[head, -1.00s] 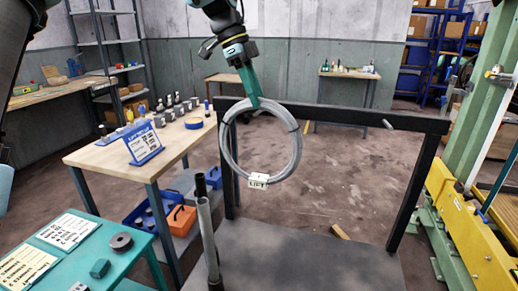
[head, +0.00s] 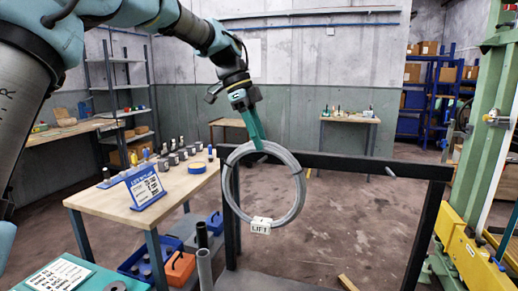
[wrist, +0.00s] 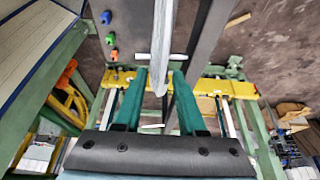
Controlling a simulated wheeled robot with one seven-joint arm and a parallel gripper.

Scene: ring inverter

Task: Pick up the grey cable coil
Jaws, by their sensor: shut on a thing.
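The grey cable coil (head: 300,190) is a large upright ring with dark ties and a white tag (head: 261,226) reading "LIFT" at its bottom. My gripper (head: 259,146) is shut on the top of the coil, and the coil hangs from it. In the wrist view, the coil (wrist: 163,45) shows edge-on as a grey strip running between the two green fingers of my gripper (wrist: 160,80). In the head view, the coil overlaps the black frame's top bar; whether they touch I cannot tell.
A black frame (head: 345,164) with a peg (head: 390,172) on its bar stands behind and right of the coil. A wooden table (head: 120,201) with small parts and a blue sign (head: 145,187) is on the left. A green and yellow machine (head: 456,232) stands at right.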

